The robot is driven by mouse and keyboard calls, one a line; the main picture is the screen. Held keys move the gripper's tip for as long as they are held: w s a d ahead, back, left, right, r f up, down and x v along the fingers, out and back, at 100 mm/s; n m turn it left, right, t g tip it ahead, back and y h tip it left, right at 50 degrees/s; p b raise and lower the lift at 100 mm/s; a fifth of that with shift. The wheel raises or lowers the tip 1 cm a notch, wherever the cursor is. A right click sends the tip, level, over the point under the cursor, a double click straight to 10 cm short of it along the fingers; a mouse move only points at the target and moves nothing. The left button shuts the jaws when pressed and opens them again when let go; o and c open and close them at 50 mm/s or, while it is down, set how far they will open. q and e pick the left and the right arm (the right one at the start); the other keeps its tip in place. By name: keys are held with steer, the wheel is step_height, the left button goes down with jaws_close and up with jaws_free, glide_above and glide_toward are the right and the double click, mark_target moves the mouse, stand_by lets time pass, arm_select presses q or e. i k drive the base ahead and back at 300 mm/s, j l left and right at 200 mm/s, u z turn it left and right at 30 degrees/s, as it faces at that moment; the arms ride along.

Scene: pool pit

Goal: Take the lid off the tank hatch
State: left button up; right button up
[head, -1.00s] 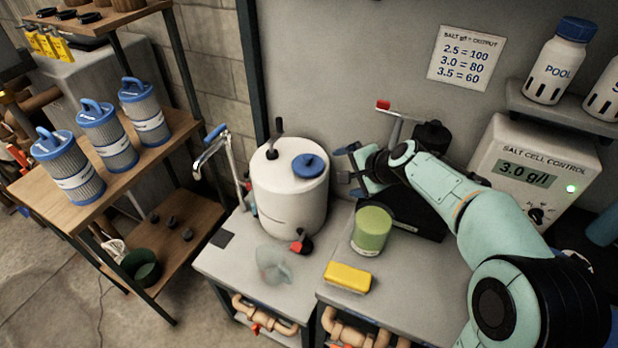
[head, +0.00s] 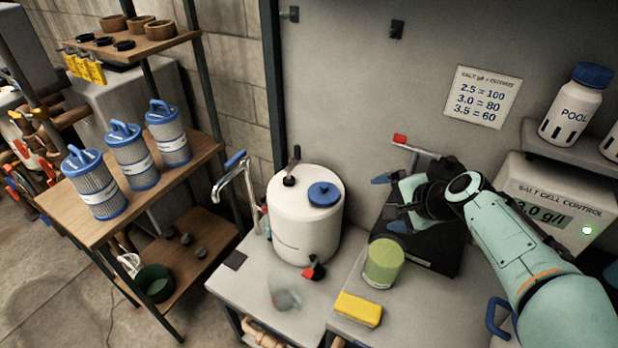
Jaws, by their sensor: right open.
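The white tank (head: 300,232) stands upright on the grey bench in the middle of the head view. Its round blue lid (head: 323,194) sits on the hatch, on the right part of the tank's top. My right gripper (head: 387,203) is to the right of the tank, with its blue-tipped fingers spread apart and nothing between them. It is clear of the lid, in front of a black device on the bench. My left gripper is out of view.
Shelves with filter cartridges (head: 130,155) are further left. The salt cell control box (head: 555,205) is at right.

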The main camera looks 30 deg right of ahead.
mark_target(323, 193)
steer(key=k+j, duration=0.15)
steer(key=j, duration=0.15)
steer(key=k+j, duration=0.15)
steer(key=j, duration=0.15)
steer(key=k+j, duration=0.1)
steer(key=j, duration=0.25)
steer(key=k+j, duration=0.15)
steer(key=j, duration=0.15)
